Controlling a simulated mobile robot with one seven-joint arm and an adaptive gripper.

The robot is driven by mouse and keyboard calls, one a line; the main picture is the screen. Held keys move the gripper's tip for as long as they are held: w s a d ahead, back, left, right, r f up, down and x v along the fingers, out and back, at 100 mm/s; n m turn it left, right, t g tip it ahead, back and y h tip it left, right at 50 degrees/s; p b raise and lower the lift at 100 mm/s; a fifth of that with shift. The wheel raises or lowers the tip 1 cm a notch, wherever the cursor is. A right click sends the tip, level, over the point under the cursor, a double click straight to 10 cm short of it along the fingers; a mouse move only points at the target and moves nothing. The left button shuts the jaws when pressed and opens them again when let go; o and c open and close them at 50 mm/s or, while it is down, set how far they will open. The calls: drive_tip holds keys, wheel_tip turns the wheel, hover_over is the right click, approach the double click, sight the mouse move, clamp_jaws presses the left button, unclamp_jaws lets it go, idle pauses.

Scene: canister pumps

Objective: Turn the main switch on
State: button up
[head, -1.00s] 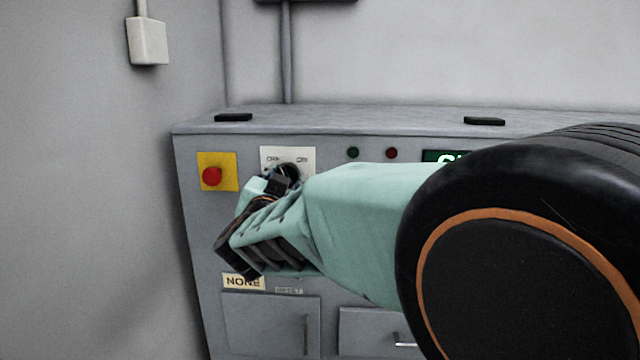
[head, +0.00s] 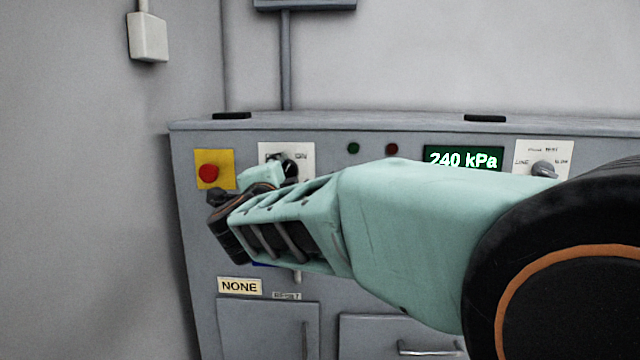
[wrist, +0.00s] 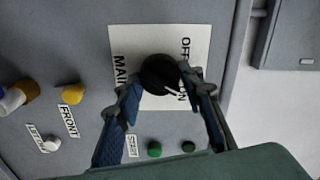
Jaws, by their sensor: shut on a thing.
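The main switch (wrist: 158,72) is a black round knob on a white plate marked MAIN, OFF and ON in the wrist view. A short white mark on the knob points towards the ON label. My gripper (wrist: 160,80) has its blue-padded fingers on either side of the knob and is shut on it. In the head view, the white switch plate (head: 305,150) shows its ON label, while my gripper (head: 283,172) and wrist hide much of the knob and the plate's lower part.
A red button on a yellow plate (head: 208,173) is close left of my wrist. A display (head: 463,159) reads 240 kPa. A selector knob (head: 543,169) is at the right. Dark green (head: 353,148) and red (head: 392,149) lamps sit between. The wall stands close left of the cabinet.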

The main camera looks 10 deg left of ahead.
drive_tip(key=shift+m+b, duration=0.7)
drive_tip(key=shift+m, duration=0.9)
drive_tip(key=o, duration=1.2)
drive_tip(key=shift+c, duration=0.2)
